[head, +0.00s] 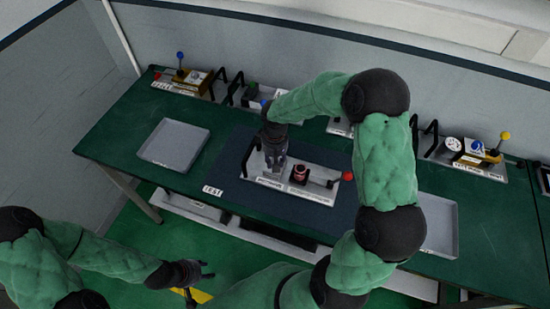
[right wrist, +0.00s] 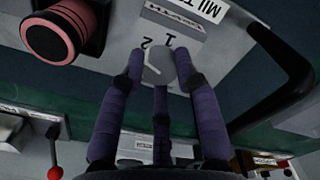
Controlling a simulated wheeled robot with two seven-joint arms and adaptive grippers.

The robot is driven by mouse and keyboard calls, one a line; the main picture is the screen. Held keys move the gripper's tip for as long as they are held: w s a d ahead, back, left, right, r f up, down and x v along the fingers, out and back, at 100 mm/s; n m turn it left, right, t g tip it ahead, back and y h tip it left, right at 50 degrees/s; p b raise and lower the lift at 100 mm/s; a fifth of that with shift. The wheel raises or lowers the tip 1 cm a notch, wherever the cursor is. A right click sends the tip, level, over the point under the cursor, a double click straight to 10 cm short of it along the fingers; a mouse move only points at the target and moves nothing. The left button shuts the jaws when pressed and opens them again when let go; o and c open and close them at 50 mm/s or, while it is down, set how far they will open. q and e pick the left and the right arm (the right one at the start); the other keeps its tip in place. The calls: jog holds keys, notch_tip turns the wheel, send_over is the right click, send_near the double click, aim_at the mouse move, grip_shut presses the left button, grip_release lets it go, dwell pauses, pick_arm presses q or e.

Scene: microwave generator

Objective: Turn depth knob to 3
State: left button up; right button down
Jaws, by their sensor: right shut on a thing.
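The depth knob (right wrist: 159,68) is a round grey dial with a white line, in the middle of the right wrist view. My right gripper (right wrist: 160,72) is shut on the knob, fingers on both sides. In the head view the right gripper (head: 275,165) is over the left part of the test panel (head: 315,183) and hides the knob. My left gripper (head: 206,270) is open and empty, in front of the table.
A dark red cylinder (head: 299,174) and a red-ball lever (head: 347,176) are on the panel right of the gripper. A black handle (right wrist: 285,75) stands close beside the right gripper. A grey tray (head: 174,146) lies at left. Other panels line the back.

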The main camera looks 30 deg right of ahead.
jog(key=n+p, duration=0.2)
jog(key=n, duration=0.3)
jog(key=shift+r+n, duration=0.1)
jog(key=shift+n, duration=0.2)
jog(key=n+p, duration=0.2)
jog(key=n, duration=0.2)
jog(key=shift+n, duration=0.4)
jog(key=c, duration=0.9)
grip_release()
notch_tip(320, 180, up, 12)
